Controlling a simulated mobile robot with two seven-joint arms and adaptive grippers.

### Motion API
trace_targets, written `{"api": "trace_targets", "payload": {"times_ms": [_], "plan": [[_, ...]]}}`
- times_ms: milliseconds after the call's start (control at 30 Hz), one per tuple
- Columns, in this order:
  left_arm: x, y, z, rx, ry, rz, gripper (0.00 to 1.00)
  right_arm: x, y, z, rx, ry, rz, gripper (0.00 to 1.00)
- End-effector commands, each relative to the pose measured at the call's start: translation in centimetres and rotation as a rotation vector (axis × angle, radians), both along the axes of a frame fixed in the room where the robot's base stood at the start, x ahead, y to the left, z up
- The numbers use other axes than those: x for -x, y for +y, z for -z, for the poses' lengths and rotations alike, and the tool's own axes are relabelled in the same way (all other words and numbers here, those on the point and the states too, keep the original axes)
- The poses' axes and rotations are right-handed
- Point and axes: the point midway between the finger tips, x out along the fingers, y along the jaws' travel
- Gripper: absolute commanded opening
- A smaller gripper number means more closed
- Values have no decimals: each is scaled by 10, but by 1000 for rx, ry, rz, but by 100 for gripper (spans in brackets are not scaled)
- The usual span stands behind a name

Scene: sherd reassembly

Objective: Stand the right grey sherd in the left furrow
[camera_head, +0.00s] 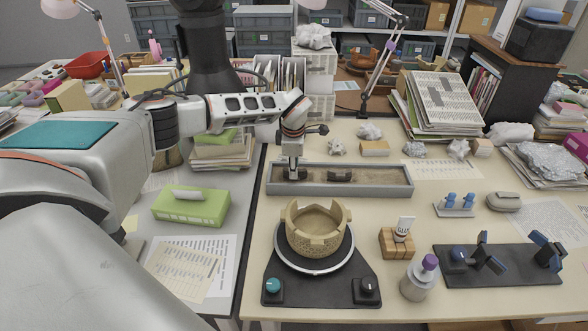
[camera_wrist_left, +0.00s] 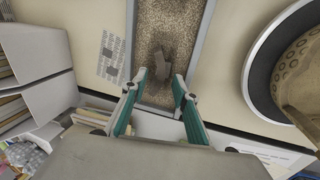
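The long grey tray (camera_head: 397,190) of sand lies behind the bowl. My left gripper (camera_head: 294,175) points down into its left part. In the left wrist view my gripper (camera_wrist_left: 161,76) has its two fingers apart, with a small dark grey sherd (camera_wrist_left: 160,63) between and just beyond the tips; I see no clear contact. The tray's side walls (camera_wrist_left: 203,40) run along both sides there. A second dark grey sherd (camera_head: 340,176) sits in the middle of the tray, right of the gripper. Furrows are not clear in the sand. My right gripper is not in view.
A broken tan bowl (camera_head: 315,240) stands on a turntable in front of the tray. A glue tube (camera_head: 403,228) in a wooden block, a purple-capped bottle (camera_head: 420,277) and a black clamp board (camera_head: 505,270) lie to the right. A green box (camera_head: 190,207) is at left.

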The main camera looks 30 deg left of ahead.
Motion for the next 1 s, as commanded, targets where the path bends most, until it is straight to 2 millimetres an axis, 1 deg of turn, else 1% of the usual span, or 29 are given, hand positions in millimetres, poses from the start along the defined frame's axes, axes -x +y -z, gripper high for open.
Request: {"api": "trace_targets", "payload": {"times_ms": [33, 300, 400, 500, 600, 700, 1000], "plan": [[0, -1, -10, 0, -4, 1, 29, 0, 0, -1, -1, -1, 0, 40], [11, -7, -63, 0, -4, 1, 29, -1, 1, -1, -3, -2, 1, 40], [15, -9, -80, -1, -3, 1, 29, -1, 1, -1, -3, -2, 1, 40], [18, -11, -92, 0, -2, 1, 29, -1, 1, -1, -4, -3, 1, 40], [19, -12, -100, -1, -1, 1, 29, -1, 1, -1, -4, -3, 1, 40], [20, -12, -103, 0, 0, 1, 29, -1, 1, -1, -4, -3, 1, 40], [21, -13, -104, 0, 0, 1, 29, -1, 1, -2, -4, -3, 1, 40]]}}
